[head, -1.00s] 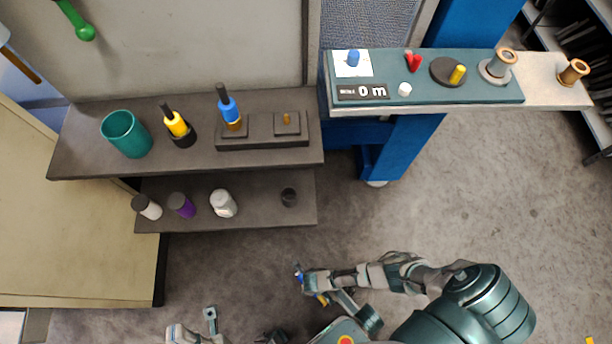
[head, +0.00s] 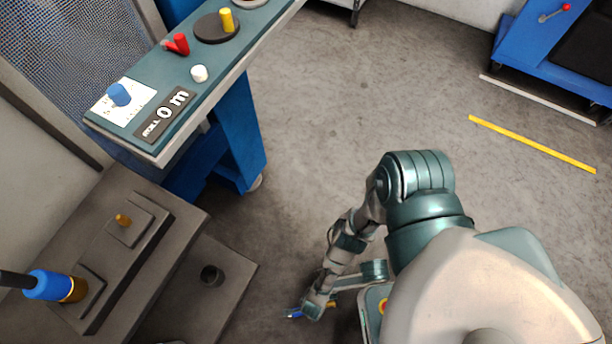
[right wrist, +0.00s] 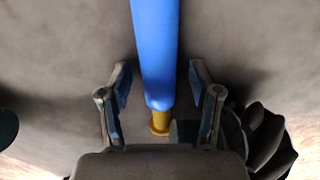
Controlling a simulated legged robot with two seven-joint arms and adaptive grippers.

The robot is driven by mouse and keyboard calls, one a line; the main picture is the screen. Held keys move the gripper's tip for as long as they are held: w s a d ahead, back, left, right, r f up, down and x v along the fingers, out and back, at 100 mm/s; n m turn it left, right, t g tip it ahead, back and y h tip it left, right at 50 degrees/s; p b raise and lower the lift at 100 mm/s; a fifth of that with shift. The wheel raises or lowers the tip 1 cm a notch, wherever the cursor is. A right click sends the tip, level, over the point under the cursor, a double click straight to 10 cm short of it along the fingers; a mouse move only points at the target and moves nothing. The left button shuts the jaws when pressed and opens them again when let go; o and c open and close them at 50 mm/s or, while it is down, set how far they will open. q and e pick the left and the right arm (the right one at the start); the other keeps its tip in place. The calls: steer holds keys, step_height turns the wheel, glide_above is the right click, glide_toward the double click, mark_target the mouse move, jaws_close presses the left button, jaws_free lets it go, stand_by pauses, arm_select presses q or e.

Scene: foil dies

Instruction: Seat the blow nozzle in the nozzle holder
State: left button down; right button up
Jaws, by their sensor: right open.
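A blue cylinder with a brass end (right wrist: 153,50), which looks like the blow nozzle, lies between the fingers of my right gripper (right wrist: 160,75) in the right wrist view. Gaps show between the fingers and the cylinder, so the gripper is open around it. In the head view my right gripper (head: 303,311) is low over the floor, right of the shelves, with small blue and yellow bits at it. A small dark cup (head: 212,275) on the lower shelf may be the nozzle holder; I cannot be sure. It stands apart from the gripper. My left gripper is out of view.
A control panel (head: 178,122) juts out above. Grey floor (head: 350,95) is open to the right.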

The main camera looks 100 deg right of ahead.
steer(key=shift+w+r, duration=0.1)
jaws_close()
